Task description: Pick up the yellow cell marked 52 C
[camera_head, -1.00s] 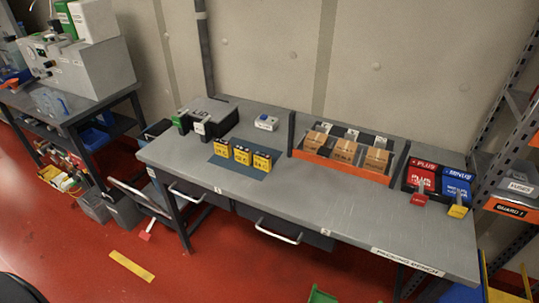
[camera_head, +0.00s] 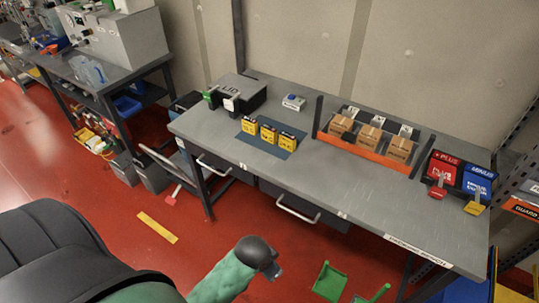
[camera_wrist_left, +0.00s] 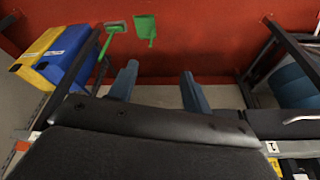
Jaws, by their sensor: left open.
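Three yellow cells with dark tops stand in a row on a blue-grey mat (camera_head: 262,147) on the bench: a left one (camera_head: 249,125), a middle one (camera_head: 268,133) and a right one (camera_head: 288,141). Their markings are too small to read, so I cannot tell which is 52 C. My left arm reaches in low in the head view, in front of the bench and well apart from the cells. My left gripper (camera_wrist_left: 158,80) shows two blue fingers spread apart with nothing between them in the left wrist view. My right gripper is not in view.
On the bench (camera_head: 330,190) are a dark lidded case (camera_head: 240,92), an orange-fronted rack (camera_head: 365,153) with brown boxes, and red (camera_head: 440,172) and blue (camera_head: 478,182) bins. A small white device (camera_head: 294,102) stands behind the cells. The bench front is clear. Drawer handles stick out below.

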